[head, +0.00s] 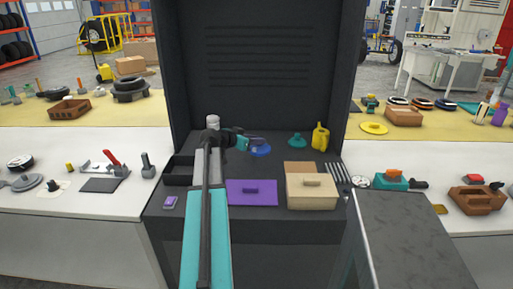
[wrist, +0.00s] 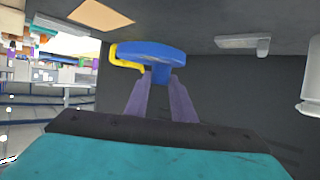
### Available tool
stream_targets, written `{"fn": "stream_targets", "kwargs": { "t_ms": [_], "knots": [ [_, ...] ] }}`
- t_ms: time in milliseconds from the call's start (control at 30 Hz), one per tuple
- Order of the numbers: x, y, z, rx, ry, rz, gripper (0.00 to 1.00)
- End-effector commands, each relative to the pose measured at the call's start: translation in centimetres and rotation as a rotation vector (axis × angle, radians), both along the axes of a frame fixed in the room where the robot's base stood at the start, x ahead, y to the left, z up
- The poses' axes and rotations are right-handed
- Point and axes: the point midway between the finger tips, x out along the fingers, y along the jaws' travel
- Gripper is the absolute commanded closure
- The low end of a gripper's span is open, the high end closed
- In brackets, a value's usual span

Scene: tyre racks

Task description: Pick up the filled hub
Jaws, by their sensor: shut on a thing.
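The hub shows in the head view as a blue disc (head: 261,151) at the back of the dark worktop. In the wrist view it is a wide blue disc (wrist: 150,52) with a short blue stem. My gripper (wrist: 161,77) is shut on that stem, one grey-purple finger on each side. In the head view my gripper (head: 256,140) is at the disc, reaching in from the left. Whether the hub is filled, and whether it touches the worktop, I cannot tell.
A yellow can (head: 320,137) and a teal cone-shaped piece (head: 297,141) stand to the right of the hub. A dark panel (head: 258,60) closes the back.

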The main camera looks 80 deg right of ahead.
Motion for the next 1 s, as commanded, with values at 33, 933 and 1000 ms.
{"fn": "stream_targets", "kwargs": {
  "t_ms": [33, 933, 1000],
  "knots": [
    [0.0, 0.0, 0.5, -0.003, 0.000, -0.001, 1.00],
    [0.3, 0.0, 1.6, -0.001, 0.000, 0.004, 1.00],
    [0.8, 0.1, 1.5, -0.001, 0.000, 0.015, 1.00]
  ]
}}
